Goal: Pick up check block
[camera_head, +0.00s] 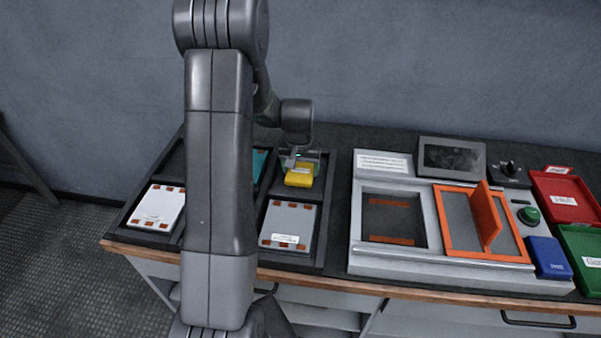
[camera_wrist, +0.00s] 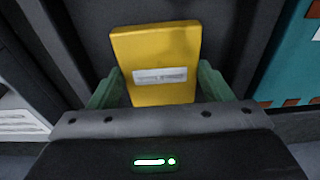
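The check block is a yellow block with a white label. In the head view it (camera_head: 299,175) is in the back right compartment of the dark tray (camera_head: 324,215) on the left of the bench. In the wrist view the yellow block (camera_wrist: 156,52) stands between the two green fingers of my gripper (camera_wrist: 158,88). The right finger is close to the block's side, and a narrow gap shows by the left finger. In the head view my gripper (camera_head: 300,158) is right above and behind the block. Whether the fingers touch the block is hard to see.
White-grey modules with orange contacts (camera_head: 288,226) lie in the front compartments, and a teal one (camera_head: 259,165) lies left of the block. A tester with an orange-framed bay (camera_head: 480,222) stands to the right, with a blue box (camera_head: 548,258), red tray (camera_head: 566,198) and green tray (camera_head: 584,252).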

